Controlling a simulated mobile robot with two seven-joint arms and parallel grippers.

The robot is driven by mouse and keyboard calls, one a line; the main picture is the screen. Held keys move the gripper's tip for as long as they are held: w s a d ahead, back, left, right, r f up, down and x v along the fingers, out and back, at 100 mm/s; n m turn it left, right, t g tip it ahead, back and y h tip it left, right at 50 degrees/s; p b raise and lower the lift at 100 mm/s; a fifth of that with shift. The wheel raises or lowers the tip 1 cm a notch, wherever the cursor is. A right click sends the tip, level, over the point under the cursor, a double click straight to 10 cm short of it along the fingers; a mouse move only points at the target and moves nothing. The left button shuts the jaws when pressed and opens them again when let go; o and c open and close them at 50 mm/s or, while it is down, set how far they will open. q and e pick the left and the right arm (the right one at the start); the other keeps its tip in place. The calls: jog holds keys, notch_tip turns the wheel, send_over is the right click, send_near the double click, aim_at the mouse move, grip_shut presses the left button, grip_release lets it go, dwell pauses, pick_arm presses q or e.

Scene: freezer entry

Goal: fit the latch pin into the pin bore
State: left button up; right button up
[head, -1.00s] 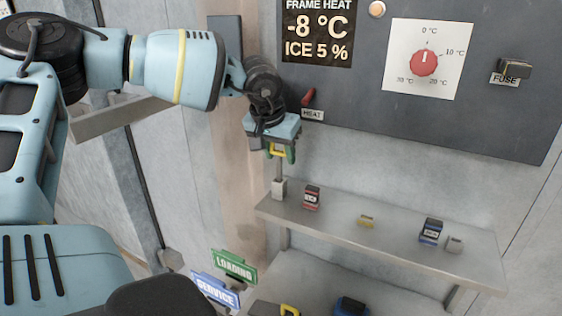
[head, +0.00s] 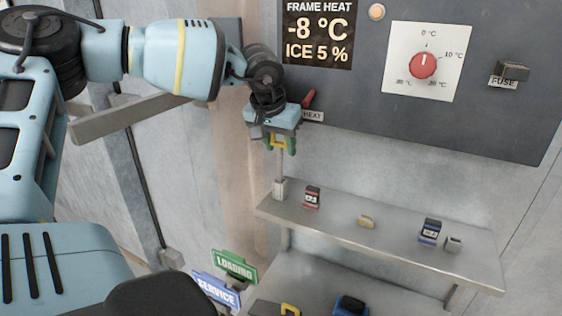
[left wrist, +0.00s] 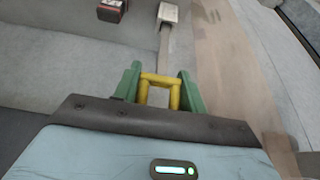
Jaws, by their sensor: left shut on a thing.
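My left gripper (head: 280,146) is shut on the yellow handle of the latch pin (head: 280,165) above the left end of the upper shelf. The pin's grey rod hangs upright from the handle to a small pale block (head: 279,188) at the shelf's left corner. The left wrist view shows the yellow handle (left wrist: 159,78) between my green fingertips, with the rod (left wrist: 163,46) running to the block (left wrist: 168,13). I cannot tell whether the rod's tip is inside the block or only at it. No bore opening is visible. My right gripper is not in view.
The upper shelf (head: 395,248) carries a red-and-black item (head: 312,196), a small yellow piece (head: 366,221), a blue item (head: 431,231) and a grey block (head: 454,243). A dark control panel (head: 460,120) and a red lever (head: 308,99) are close to my left gripper. Signs (head: 235,266) stand below.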

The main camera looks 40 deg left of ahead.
pick_arm(q)
jog(key=shift+s+r+p, duration=0.1)
jog(key=shift+r+p, duration=0.2)
jog(key=shift+r, duration=1.5)
